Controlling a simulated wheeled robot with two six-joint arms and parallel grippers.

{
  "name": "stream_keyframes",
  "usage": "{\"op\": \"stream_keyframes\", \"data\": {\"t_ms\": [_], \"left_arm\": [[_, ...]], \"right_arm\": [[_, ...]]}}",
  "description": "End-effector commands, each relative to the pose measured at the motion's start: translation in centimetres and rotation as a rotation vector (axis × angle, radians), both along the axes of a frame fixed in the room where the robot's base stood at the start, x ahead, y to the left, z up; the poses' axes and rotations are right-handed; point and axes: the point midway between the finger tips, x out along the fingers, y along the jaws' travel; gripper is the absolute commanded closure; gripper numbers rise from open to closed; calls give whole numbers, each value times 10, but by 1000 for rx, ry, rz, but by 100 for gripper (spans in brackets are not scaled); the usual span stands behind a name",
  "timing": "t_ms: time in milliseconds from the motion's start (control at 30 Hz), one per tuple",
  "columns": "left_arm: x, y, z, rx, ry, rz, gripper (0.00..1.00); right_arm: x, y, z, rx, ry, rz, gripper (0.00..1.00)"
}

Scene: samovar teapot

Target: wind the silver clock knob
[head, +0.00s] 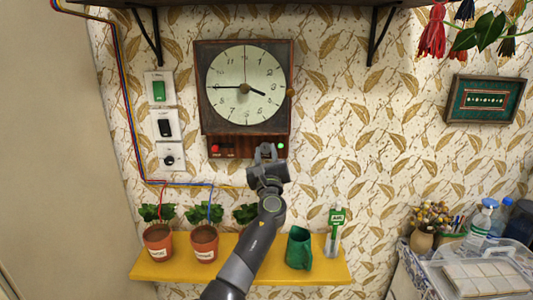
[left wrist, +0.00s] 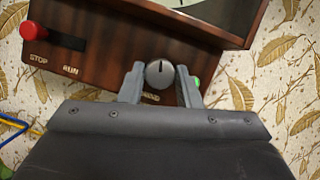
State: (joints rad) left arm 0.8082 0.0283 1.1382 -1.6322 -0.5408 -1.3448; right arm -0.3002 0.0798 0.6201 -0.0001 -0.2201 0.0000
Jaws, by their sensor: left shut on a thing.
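The clock (head: 246,86) hangs on the wall, with a round pale dial in a dark wooden case. Below the dial is a wooden panel (left wrist: 105,62). The silver knob (left wrist: 159,73) sits on this panel, with a dark mark pointing up in the left wrist view. My left gripper (left wrist: 160,84) has one finger on each side of the knob and is shut on it. In the head view my left gripper (head: 265,154) reaches up to the panel from below and hides the knob. My right gripper is not in view.
On the panel are a red STOP button (left wrist: 34,31), a dark RUN slot (left wrist: 69,40) and a green light (head: 281,146). Wall switches (head: 164,124) are at left.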

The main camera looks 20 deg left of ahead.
Motion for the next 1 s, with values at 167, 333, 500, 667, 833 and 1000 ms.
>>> {"op": "stream_keyframes", "data": {"t_ms": [167, 333, 500, 667, 833, 1000], "left_arm": [[0, 2, 4, 104, 26, 1, 93], [0, 2, 4, 171, 44, 1, 93], [0, 2, 4, 205, 53, 1, 93], [0, 2, 4, 215, 55, 1, 93], [0, 2, 4, 216, 55, 1, 93], [0, 2, 5, 215, 54, 2, 67]], "right_arm": [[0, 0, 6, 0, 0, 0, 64], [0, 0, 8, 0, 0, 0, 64], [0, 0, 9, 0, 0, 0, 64], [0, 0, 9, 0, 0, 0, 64], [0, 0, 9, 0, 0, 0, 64], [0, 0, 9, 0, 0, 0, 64]]}}
